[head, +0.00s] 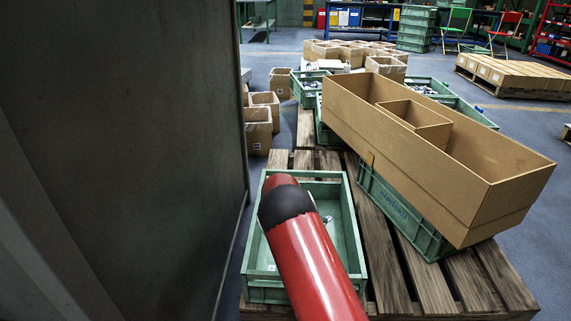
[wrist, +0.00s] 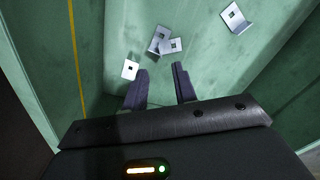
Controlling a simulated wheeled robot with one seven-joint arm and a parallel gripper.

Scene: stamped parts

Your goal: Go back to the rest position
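My gripper (wrist: 160,72) shows in the wrist view with its two dark fingers apart and nothing between them. It points down into a green crate (wrist: 215,75). Several small bent metal parts with square holes lie on the crate floor beyond the fingertips, one of them (wrist: 130,69) close to the left fingertip. In the head view, my red arm reaches over the near green crate (head: 352,240) and hides the gripper. One small bright part (head: 327,219) shows beside the arm inside that crate.
A long cardboard box (head: 400,150) with a smaller box inside sits tilted on a green crate (head: 400,208) to the right. Both crates stand on a wooden pallet (head: 435,288). A large dark panel (head: 120,150) fills the left side. Cardboard boxes (head: 258,130) stand behind.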

